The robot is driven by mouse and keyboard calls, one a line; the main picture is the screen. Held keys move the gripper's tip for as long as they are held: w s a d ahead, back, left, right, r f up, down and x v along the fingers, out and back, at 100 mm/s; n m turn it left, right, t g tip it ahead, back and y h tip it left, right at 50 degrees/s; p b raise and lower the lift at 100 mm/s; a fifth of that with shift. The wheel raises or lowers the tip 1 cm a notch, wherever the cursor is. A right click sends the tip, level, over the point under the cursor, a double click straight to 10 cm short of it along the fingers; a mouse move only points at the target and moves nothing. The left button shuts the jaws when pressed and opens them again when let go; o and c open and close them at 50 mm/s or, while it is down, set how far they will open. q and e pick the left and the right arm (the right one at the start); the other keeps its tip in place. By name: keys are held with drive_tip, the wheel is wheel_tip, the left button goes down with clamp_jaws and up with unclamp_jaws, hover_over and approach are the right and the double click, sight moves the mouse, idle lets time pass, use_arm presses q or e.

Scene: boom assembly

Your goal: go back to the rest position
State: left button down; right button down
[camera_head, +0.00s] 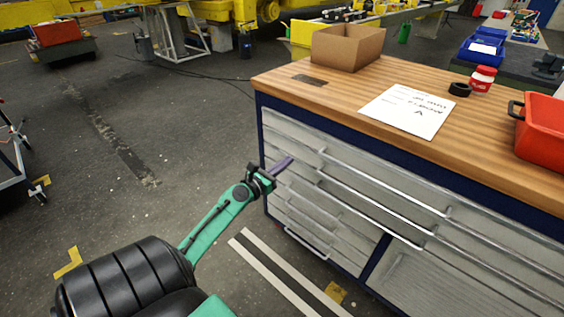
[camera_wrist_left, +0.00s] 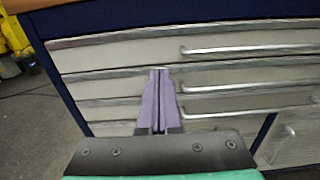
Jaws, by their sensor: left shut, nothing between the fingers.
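My left gripper (camera_head: 284,163) is at the left end of the drawer cabinet (camera_head: 380,190), in front of its grey drawer fronts. In the left wrist view the purple fingers of the left gripper (camera_wrist_left: 159,72) are shut together with nothing between them. They point at the drawer fronts (camera_wrist_left: 120,88), to the left of the long metal handles (camera_wrist_left: 240,88). I cannot tell whether the fingertips touch the cabinet. The drawers look closed. My right gripper is not in either view.
The wooden top (camera_head: 330,95) holds a cardboard box (camera_head: 347,48), a sheet of paper (camera_head: 408,111), a black tape roll (camera_head: 459,89), a red-and-white jar (camera_head: 482,79) and a red bin (camera_head: 543,130). The floor left of the cabinet (camera_head: 130,130) is mostly clear.

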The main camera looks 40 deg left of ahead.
use_arm(q)
drive_tip(key=shift+s, duration=0.55)
drive_tip(key=s+d+f+m+g, duration=0.1)
drive_tip(key=s+f+m+g, duration=0.3)
drive_tip(key=f, duration=0.7)
drive_tip(key=s+d+f+m+g+p, duration=0.1)
drive_tip(key=s+d+f+m+g, duration=0.1)
drive_tip(key=s+f+m, duration=0.65)
drive_tip(key=s+d+f+m+g, duration=0.1)
drive_tip(key=s+f+m+g, duration=0.2)
drive_tip(key=f, duration=0.9)
drive_tip(key=s+d+f+m+g, duration=0.2)
drive_tip(key=s+d+f+m, duration=0.2)
drive_tip(key=s+m, duration=0.3)
drive_tip(key=s+d+f+m+g, duration=0.3)
drive_tip(key=s+f+m, duration=0.2)
drive_tip(key=s+m, duration=0.3)
drive_tip(key=s+d+f+m+g, duration=0.3)
drive_tip(key=s+d+f+m, duration=0.1)
drive_tip(key=s+m, duration=0.4)
drive_tip(key=shift+s+d+f+p, duration=0.3)
drive_tip(key=shift+s+f+p, duration=0.15)
drive_tip(key=shift+f, duration=0.3)
